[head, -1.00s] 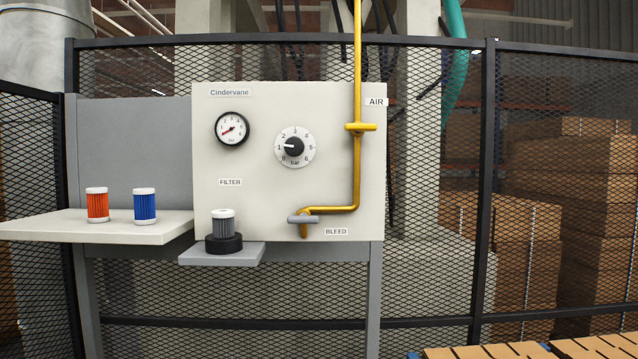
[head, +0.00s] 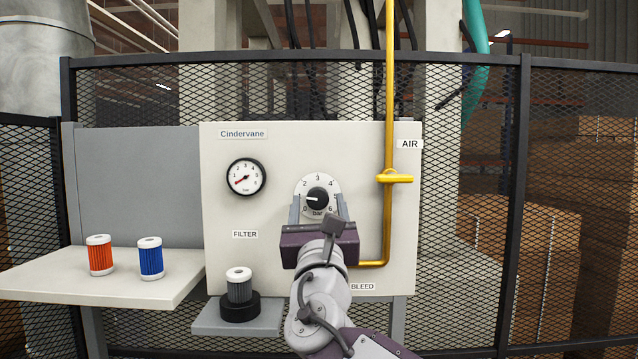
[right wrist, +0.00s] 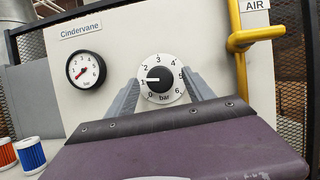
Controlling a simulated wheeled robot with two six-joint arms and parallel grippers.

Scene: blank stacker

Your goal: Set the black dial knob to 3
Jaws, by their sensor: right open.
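My right gripper (head: 319,207) is open in front of the dial, one grey finger to each side of the knob's lower part. In the right wrist view the fingers (right wrist: 160,92) stand left and right of the dial, apart from the knob. Their distance from the panel is hard to tell. My left gripper is out of view.
A pressure gauge (head: 245,177) is left of the dial, its needle low. A yellow pipe with a valve handle (head: 395,178) runs right of it. An orange filter (head: 100,256) and a blue filter (head: 151,259) stand on the left shelf; a grey filter (head: 239,286) sits in a black holder.

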